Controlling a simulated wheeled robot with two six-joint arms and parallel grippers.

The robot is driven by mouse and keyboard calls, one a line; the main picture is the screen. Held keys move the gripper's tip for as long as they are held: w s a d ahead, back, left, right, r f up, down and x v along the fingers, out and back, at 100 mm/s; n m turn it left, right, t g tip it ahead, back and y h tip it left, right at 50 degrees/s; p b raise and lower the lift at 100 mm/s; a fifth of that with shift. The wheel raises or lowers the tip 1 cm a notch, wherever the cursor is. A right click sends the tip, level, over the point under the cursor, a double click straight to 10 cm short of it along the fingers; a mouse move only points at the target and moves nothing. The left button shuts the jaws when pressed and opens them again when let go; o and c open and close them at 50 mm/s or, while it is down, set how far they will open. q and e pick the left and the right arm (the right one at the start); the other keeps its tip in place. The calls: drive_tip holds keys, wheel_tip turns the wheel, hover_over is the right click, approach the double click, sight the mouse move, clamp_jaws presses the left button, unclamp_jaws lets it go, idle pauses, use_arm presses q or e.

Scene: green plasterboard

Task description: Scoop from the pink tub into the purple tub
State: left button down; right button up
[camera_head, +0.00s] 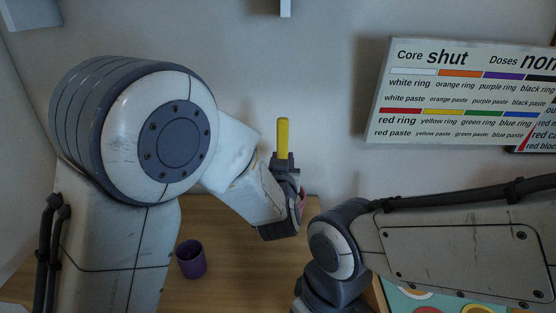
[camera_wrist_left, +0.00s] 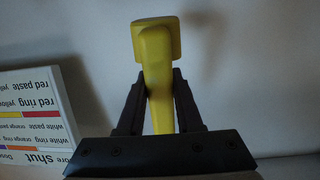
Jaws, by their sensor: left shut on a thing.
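My left gripper (camera_head: 284,164) is shut on a yellow scoop (camera_head: 283,136), whose handle stands upright above the jaws. In the left wrist view the yellow scoop (camera_wrist_left: 156,75) shows between the two dark fingers of the left gripper (camera_wrist_left: 158,92). The scoop's lower end is hidden by the gripper. A sliver of pink (camera_head: 301,200), likely the pink tub, shows just behind the left gripper; the rest is hidden. The purple tub (camera_head: 191,259) stands upright on the wooden table, left of and nearer than the gripper. Its contents cannot be made out. My right gripper is out of view.
The wooden table (camera_head: 235,285) is bare around the purple tub. A white board with printed words (camera_head: 465,95) is at the back right. At the bottom right, a pale green surface with coloured round shapes (camera_head: 475,309) lies partly under my right arm.

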use_arm(q)
wheel_tip(320, 180, down, 7)
drive_tip(key=b, duration=0.5)
drive_tip(key=shift+s+f+b, duration=0.1)
drive_tip(key=shift+f+b, duration=2.3)
drive_tip(key=shift+f, duration=0.6)
drive_tip(key=shift+t, duration=0.8)
drive_tip(key=shift+r+p, duration=2.9)
drive_tip(key=shift+r, duration=3.95)
